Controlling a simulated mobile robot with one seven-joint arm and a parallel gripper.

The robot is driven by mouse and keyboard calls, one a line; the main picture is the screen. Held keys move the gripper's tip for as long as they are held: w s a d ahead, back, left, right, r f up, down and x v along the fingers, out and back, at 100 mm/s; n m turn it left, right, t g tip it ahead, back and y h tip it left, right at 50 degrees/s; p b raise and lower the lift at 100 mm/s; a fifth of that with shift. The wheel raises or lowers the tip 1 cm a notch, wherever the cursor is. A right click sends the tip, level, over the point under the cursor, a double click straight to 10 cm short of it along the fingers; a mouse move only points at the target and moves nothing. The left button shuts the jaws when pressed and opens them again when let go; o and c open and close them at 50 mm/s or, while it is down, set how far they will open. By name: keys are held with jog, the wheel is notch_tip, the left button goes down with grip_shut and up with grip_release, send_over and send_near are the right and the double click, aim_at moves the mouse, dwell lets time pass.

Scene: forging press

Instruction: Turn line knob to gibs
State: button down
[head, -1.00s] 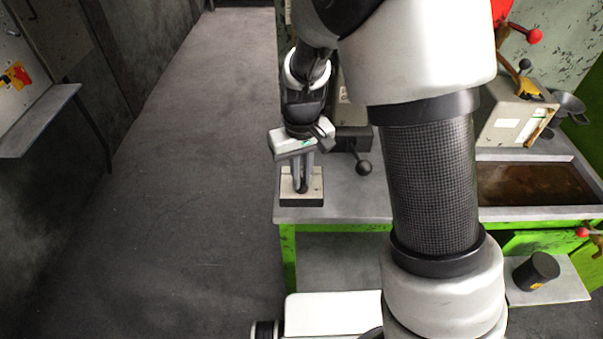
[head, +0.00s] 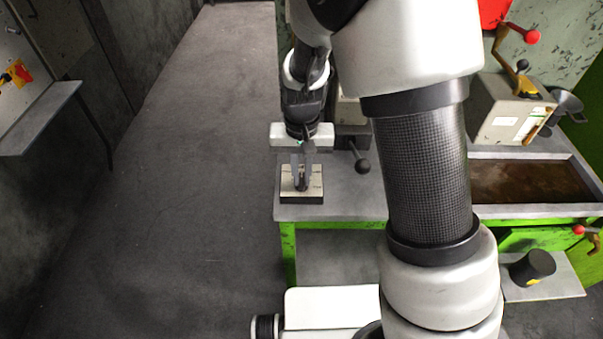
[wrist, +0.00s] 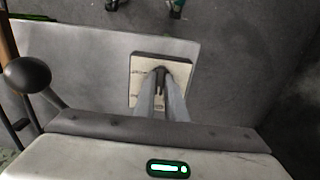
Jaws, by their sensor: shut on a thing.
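The line knob (wrist: 160,73) is a small dark knob on a cream square plate (wrist: 143,68) with faint markings too small to read. The plate also shows in the head view (head: 288,194), on the near left corner of the grey bench. My gripper (head: 302,183) points down over the plate with its fingers closed around the knob. In the wrist view the two fingers (wrist: 161,80) are on either side of it. The fingers hide most of the knob, and I cannot tell which marking it points to.
A black ball-ended lever (head: 361,165) stands just right of my gripper; its ball also shows in the wrist view (wrist: 27,75). A brown-filled tray (head: 525,182) and a grey box (head: 512,118) are farther right. The floor left of the bench is clear.

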aim_at(302, 180)
jog(key=c, duration=1.8)
grip_release()
jog(key=shift+r, duration=0.1)
notch_tip(302, 180, up, 17)
jog(key=p, duration=0.1)
jog(key=shift+r+p, duration=0.2)
jog(key=shift+p, duration=0.15)
jog(key=s+d+r+t+p, duration=0.5)
jog(key=s+d+r, duration=0.7)
jog(key=s, duration=0.4)
jog(key=shift+s+d+r+t, duration=0.25)
jog(key=shift+s+r+t, duration=0.05)
jog(key=shift+r, duration=0.5)
